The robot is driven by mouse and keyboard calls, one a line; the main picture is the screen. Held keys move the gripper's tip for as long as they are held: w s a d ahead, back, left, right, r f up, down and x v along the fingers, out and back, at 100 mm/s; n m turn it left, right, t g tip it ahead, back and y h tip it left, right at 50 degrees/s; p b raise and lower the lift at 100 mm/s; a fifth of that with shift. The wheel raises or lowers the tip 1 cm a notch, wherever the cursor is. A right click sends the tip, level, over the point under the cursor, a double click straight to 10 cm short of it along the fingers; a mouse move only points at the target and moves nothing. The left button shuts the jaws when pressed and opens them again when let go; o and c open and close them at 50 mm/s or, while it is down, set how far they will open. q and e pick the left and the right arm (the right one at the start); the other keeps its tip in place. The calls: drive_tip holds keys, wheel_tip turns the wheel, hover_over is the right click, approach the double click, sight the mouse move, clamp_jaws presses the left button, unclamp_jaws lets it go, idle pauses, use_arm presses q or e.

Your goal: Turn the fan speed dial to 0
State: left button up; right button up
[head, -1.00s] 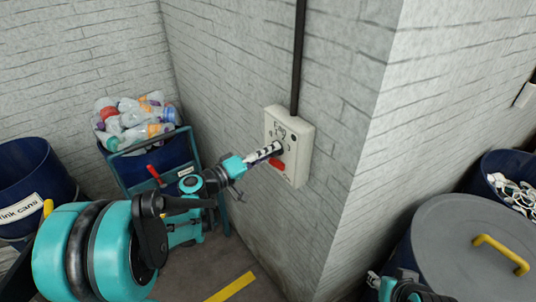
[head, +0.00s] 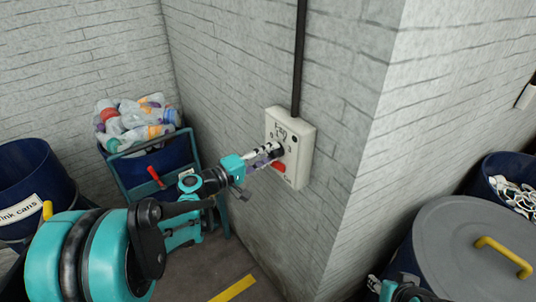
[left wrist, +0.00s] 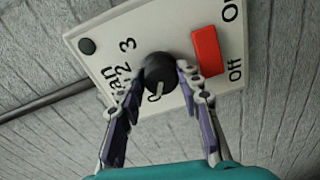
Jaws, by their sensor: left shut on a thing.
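The fan speed dial (left wrist: 160,72) is a round black knob on a pale wall box (head: 305,148), with "Fan", 2 and 3 printed beside it in the left wrist view. A 0 mark seems to show just below the knob, partly hidden; I cannot tell exactly where the dial points. My left gripper (left wrist: 162,78) is shut on the dial, one fingertip on each side. In the head view this gripper (head: 272,152) reaches the box from the left. Part of my right gripper (head: 385,288) shows at the bottom edge, its fingers unclear.
A red switch (left wrist: 208,51) with On and Off labels sits close beside the dial. A cable conduit (head: 299,60) runs up from the box. A bin of plastic bottles (head: 160,158) stands left, beside my left arm. A grey-lidded bin (head: 450,235) stands at right.

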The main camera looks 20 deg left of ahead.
use_arm(q)
drive_tip(key=o, duration=0.9)
drive_tip(key=shift+c, duration=0.2)
drive_tip(key=shift+o, duration=1.4)
drive_tip(key=shift+w+d+f, duration=0.1)
drive_tip(key=shift+w, duration=0.15)
drive_tip(key=shift+s, duration=0.3)
drive_tip(key=v, duration=1.1)
drive_tip(key=shift+s+a, duration=0.15)
drive_tip(key=shift+a, duration=0.05)
